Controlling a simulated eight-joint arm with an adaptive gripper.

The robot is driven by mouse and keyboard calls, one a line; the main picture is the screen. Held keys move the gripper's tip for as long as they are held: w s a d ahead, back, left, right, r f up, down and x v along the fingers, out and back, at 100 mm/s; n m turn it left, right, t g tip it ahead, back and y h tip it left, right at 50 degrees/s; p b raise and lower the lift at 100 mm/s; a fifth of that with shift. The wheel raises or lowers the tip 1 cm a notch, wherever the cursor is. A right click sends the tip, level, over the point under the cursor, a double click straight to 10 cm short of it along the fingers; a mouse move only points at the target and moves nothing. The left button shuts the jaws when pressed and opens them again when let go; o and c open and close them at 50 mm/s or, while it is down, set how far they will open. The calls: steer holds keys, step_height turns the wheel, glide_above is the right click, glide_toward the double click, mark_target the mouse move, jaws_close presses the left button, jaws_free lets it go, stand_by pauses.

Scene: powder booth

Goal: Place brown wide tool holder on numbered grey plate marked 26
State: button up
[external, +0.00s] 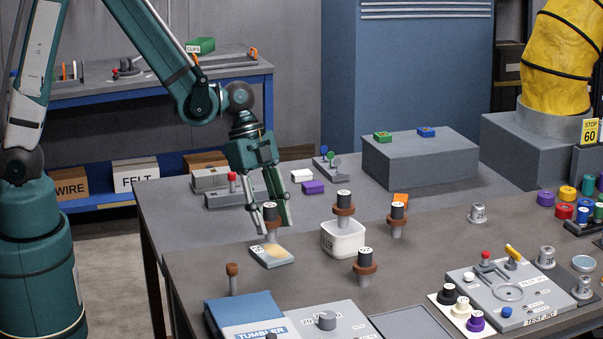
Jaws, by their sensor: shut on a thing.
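My gripper (272,226) points down left of the table's middle and is shut on a tool holder (270,211). This holder has a black, white-topped head, a brown collar and a grey stem, and it is upright. My fingers hide parts of its sides. Directly below it lies a small light grey plate (284,261) with a small label at its left; its number is too small to read surely. The stem ends at or just above the plate; I cannot tell whether they touch.
Similar brown-collared holders stand to the right: one in a white cup (343,240), one behind (397,216), one in front (365,265). A small brown-topped peg (232,278) and a blue tumbler box (243,312) are nearer the front. A test rig (510,293) fills the right front.

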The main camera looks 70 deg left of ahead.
mark_target(271, 232)
steer(key=shift+f, duration=1.55)
steer(key=shift+f, duration=0.1)
steer(key=o, duration=1.1)
steer(key=shift+r, duration=0.2)
steer(key=shift+v, duration=5.95)
steer(key=shift+a+f, duration=0.1)
steer(key=shift+s, duration=0.1)
